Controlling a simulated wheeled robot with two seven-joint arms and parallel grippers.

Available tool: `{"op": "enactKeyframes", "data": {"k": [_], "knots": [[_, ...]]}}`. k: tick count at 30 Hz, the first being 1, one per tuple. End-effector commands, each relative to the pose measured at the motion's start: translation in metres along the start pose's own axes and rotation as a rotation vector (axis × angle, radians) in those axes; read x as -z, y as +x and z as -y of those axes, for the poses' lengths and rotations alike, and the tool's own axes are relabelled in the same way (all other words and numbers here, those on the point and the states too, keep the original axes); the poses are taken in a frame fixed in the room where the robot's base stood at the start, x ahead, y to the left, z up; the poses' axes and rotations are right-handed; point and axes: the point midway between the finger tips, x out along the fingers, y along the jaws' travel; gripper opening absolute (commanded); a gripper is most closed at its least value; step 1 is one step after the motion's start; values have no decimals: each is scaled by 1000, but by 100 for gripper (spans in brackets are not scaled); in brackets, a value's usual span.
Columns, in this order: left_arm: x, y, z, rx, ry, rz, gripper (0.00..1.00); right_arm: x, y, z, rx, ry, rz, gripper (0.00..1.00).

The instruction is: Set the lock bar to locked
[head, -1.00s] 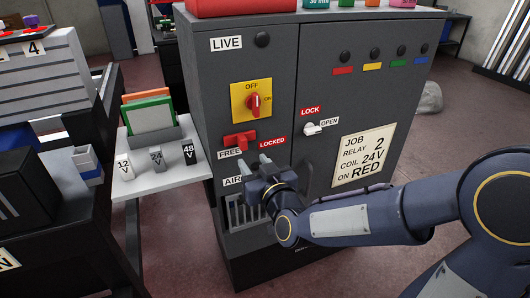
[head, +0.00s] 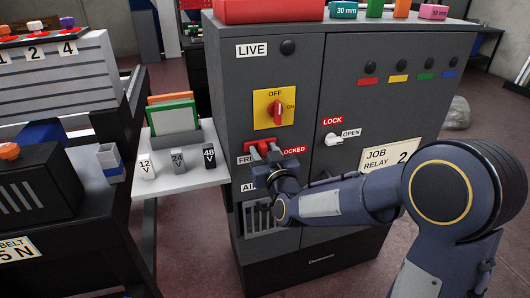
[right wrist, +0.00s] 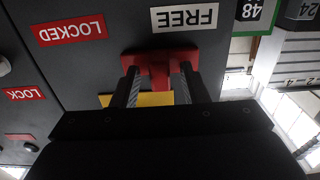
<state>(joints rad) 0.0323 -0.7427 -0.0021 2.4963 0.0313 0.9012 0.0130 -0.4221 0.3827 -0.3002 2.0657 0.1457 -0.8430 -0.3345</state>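The red lock bar (head: 262,144) is on the front of the grey cabinet, above the FREE label (head: 244,160) and left of the red LOCKED label (head: 293,150). In the right wrist view, which is upside down, the bar (right wrist: 160,60) sits by the FREE label, away from LOCKED (right wrist: 70,31). My right gripper (head: 264,153) is at the bar. Its two fingers (right wrist: 158,88) are apart, one on each side of the bar's middle part, with gaps showing. I cannot tell whether the fingertips touch the bar. My left gripper is not in view.
Above the bar is a yellow plate with a red OFF/ON switch (head: 274,110). To the right is a white LOCK/OPEN lever (head: 334,139). A white side shelf (head: 180,178) with voltage blocks stands left of the cabinet.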

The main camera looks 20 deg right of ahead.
Motion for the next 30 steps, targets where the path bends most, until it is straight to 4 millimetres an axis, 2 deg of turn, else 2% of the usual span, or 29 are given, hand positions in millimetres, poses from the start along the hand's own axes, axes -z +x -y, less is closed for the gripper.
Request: {"op": "enactKeyframes", "data": {"k": [1, 10, 18, 25, 30], "knots": [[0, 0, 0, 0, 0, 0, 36, 0, 0, 0, 0, 0, 0, 40], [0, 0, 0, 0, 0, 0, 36, 0, 0, 0, 0, 0, 0, 1], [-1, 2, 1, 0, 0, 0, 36, -1, 0, -2, -1, 1, -1, 0], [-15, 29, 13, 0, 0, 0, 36, -5, 0, -43, -6, 3, -7, 0], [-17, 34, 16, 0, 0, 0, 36, 0, 0, -57, -3, 1, -4, 0]]}}
